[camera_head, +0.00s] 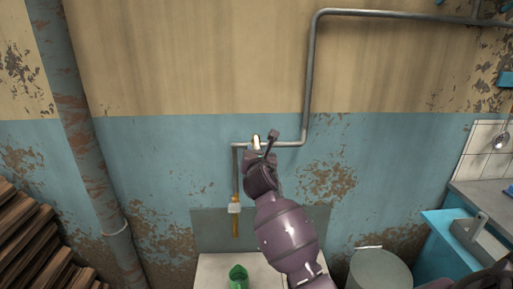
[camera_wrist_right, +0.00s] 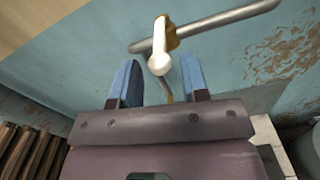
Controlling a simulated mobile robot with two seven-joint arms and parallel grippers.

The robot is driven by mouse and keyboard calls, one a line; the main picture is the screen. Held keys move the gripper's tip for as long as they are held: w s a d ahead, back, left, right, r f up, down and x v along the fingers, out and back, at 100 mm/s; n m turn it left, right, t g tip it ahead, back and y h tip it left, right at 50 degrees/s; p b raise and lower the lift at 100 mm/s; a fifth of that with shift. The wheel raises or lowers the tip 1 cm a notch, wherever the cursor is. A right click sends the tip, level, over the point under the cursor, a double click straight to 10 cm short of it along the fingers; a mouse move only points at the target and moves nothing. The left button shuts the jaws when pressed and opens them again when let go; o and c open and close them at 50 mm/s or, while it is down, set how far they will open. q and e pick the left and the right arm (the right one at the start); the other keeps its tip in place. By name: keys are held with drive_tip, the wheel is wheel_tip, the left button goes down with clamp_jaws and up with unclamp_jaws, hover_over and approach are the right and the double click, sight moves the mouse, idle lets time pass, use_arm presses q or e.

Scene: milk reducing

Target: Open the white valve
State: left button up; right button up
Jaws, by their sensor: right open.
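The white valve (camera_head: 256,143) sits on the grey pipe along the blue wall. In the right wrist view the valve handle (camera_wrist_right: 159,58) is white with a rounded end, on a brass-coloured body. My right gripper (camera_head: 263,139) is up at the valve in the head view and covers part of the pipe beside it. In the wrist view its two blue fingers (camera_wrist_right: 156,75) are apart, with the handle showing between and just beyond their tips. I cannot tell whether they touch it. My left gripper is not in view.
The grey pipe (camera_head: 306,90) runs up and right along the wall. A thick rusty pipe (camera_head: 85,130) stands at left. Below are a green container (camera_head: 237,276), stacked wood (camera_head: 30,240), a round lidded bin (camera_head: 379,268) and a blue counter (camera_head: 445,222).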

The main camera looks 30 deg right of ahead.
sight(257, 143)
drive_tip(key=shift+x, duration=2.3)
drive_tip(key=shift+c, duration=0.4)
clamp_jaws()
